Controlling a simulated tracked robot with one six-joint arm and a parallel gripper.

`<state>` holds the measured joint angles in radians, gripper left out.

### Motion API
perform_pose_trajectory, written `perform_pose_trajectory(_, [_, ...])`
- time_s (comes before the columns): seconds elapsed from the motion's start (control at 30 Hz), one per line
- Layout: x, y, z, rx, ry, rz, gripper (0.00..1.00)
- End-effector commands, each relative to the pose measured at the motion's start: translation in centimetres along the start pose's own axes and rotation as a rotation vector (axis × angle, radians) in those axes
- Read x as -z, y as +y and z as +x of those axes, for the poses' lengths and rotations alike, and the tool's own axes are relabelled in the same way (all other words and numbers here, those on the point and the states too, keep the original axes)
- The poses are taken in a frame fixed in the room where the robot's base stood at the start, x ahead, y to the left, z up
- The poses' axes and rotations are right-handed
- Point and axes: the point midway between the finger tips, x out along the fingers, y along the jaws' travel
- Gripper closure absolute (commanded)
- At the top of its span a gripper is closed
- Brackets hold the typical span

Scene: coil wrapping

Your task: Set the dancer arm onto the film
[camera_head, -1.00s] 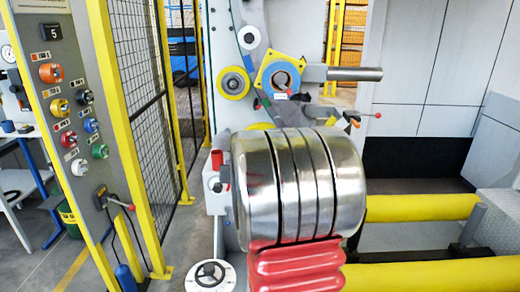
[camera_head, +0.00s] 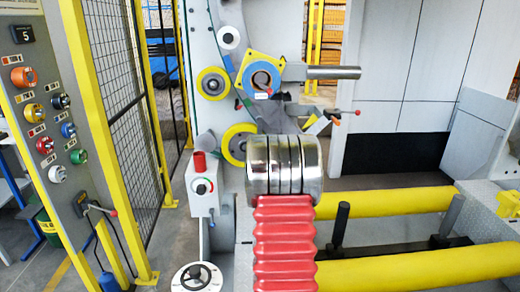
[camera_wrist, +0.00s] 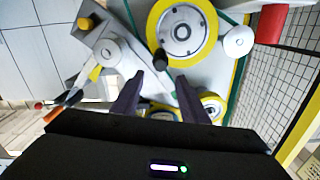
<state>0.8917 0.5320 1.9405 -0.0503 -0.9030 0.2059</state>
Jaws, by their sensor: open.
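My gripper (camera_wrist: 160,78) shows in the wrist view with two dark fingers spread apart. A round black knob (camera_wrist: 160,61) stands just beyond the fingertips, in line with the gap and in front of the big yellow-rimmed roller (camera_wrist: 183,30). I cannot tell whether this knob belongs to the dancer arm. Nothing is visibly gripped. In the head view the big yellow roller (camera_head: 237,144) is left of the blue-and-yellow hub (camera_head: 262,77), low on the machine. I cannot clearly make out the film in either view.
A yellow rail (camera_head: 385,200) and another nearer one lie at the right. A control panel (camera_head: 55,110) and mesh fence stand at the left. A red cylinder (camera_head: 199,162) sits on a grey box beside the roller. A red-tipped lever (camera_head: 357,113) sticks out right.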

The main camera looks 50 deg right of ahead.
Motion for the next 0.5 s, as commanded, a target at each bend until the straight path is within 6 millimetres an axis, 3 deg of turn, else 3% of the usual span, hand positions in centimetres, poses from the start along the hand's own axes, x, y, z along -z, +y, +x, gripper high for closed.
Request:
perform_pose_trajectory(0.23, [0.0,-0.1,1.5,0.001,0.001,0.000,0.60])
perform_pose_trajectory(0.5, [0.0,-0.1,4.7,0.001,0.000,0.000,0.60])
